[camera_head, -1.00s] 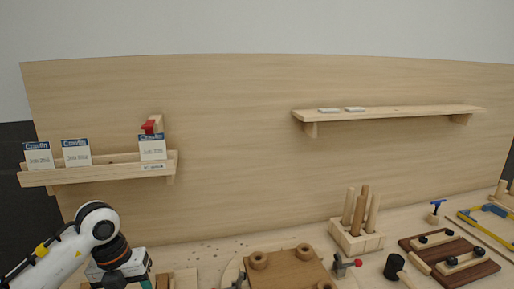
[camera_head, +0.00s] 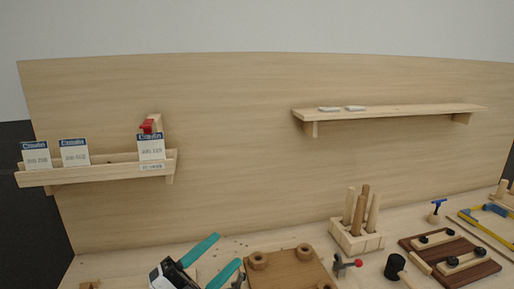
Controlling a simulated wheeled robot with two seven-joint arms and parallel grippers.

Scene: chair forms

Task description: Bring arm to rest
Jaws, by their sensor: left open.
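My left gripper (camera_head: 226,250) is at the bottom of the head view, left of centre. Its black and white body is partly cut off by the lower edge. Its two teal fingers point up and to the right and stand apart, with nothing seen between them. The fingers are just left of a wooden block with round knobs (camera_head: 285,270) on the bench. I cannot tell how high above the bench the gripper is. The rest of my left arm is out of frame. My right gripper is not in view.
A card rack (camera_head: 95,172) with job cards is at left on the back panel (camera_head: 235,130). A shelf (camera_head: 390,113) is at right. A peg stand (camera_head: 357,238), a black mallet (camera_head: 396,267) and a dark clamping board (camera_head: 450,258) stand on the bench to the right.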

